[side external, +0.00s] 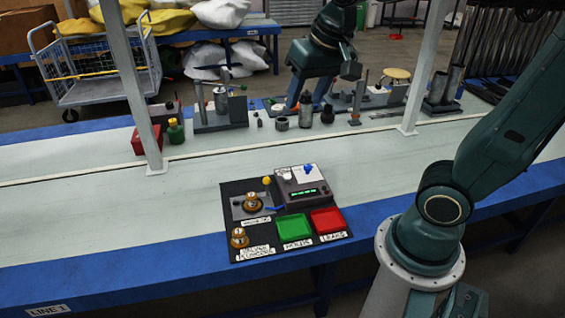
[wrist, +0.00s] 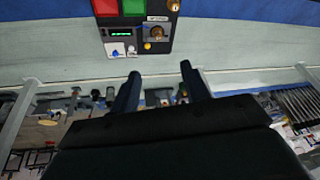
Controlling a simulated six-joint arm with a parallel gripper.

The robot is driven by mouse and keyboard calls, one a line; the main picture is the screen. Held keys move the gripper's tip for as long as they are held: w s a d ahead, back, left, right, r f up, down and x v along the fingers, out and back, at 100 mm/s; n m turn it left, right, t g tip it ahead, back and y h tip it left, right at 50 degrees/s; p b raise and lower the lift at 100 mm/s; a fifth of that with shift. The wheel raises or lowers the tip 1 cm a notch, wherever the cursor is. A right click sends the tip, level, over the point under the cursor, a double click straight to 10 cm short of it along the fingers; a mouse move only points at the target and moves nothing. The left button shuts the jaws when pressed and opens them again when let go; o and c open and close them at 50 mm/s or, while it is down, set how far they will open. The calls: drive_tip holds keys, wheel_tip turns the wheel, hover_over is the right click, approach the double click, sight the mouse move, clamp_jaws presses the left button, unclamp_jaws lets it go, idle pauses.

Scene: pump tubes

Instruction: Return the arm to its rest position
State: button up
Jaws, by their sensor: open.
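My gripper (side external: 308,101) is open and empty at the top middle of the side view. Its two blue fingers point down near the far edge of the bench, beyond the black work board (side external: 240,190). In the wrist view my gripper (wrist: 158,76) shows its two fingers spread apart with nothing between them. My arm reaches in from the right of the side view; its middle part leaves the picture at the top.
The board carries a grey device with a lit green display (side external: 304,192), brass parts (side external: 254,201), a green tray (side external: 293,226) and a red tray (side external: 328,220). Metal parts and stands (side external: 220,112) line the far edge. White posts (side external: 428,62) rise from the bench. The middle bench strip is clear.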

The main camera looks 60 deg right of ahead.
drive_tip(key=s+a+f+n+t+y, duration=0.1)
drive_tip(key=s+a+n, duration=0.2)
drive_tip(key=s, duration=0.7)
drive_tip(key=shift+f+n+t, duration=0.2)
drive_tip(key=shift+n+t, duration=0.1)
drive_tip(key=shift+n, duration=1)
